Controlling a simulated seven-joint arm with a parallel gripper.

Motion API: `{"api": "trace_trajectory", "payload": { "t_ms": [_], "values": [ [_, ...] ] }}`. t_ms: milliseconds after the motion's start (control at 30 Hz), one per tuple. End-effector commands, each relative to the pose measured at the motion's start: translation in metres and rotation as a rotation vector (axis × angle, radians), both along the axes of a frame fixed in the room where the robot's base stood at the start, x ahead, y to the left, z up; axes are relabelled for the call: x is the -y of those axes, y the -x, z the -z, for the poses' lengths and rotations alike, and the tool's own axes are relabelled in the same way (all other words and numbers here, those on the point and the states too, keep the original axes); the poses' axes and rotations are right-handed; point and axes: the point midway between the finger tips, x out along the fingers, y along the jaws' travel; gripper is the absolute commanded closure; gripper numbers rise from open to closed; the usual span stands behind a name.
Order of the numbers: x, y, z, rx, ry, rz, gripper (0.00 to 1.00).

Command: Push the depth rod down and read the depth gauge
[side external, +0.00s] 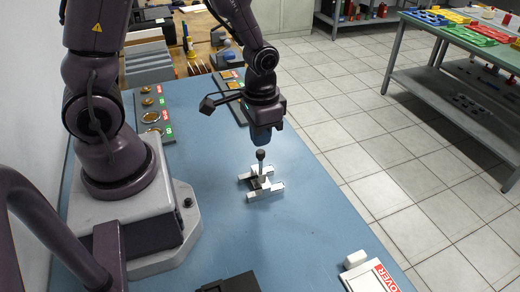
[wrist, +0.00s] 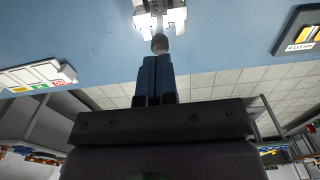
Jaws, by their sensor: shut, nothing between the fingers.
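The depth gauge (side external: 264,187) is a small whitish fixture with several short arms, standing on the blue table. Its depth rod rises upright from the middle and ends in a dark round knob (side external: 260,155). My gripper (side external: 261,138) is shut and empty, pointing down just above the knob, with a small gap in the side view. The gauge (wrist: 161,18) is cut off at the top edge there. No reading can be made out.
The blue table (side external: 215,185) around the gauge is clear.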

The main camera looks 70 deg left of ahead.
Motion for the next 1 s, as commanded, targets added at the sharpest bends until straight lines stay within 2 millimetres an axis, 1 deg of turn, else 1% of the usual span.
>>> {"api": "trace_trajectory", "payload": {
  "t_ms": [1000],
  "values": [
    [0.0,0.0,0.025,-0.002,0.0,0.0,1.0]
  ]
}}
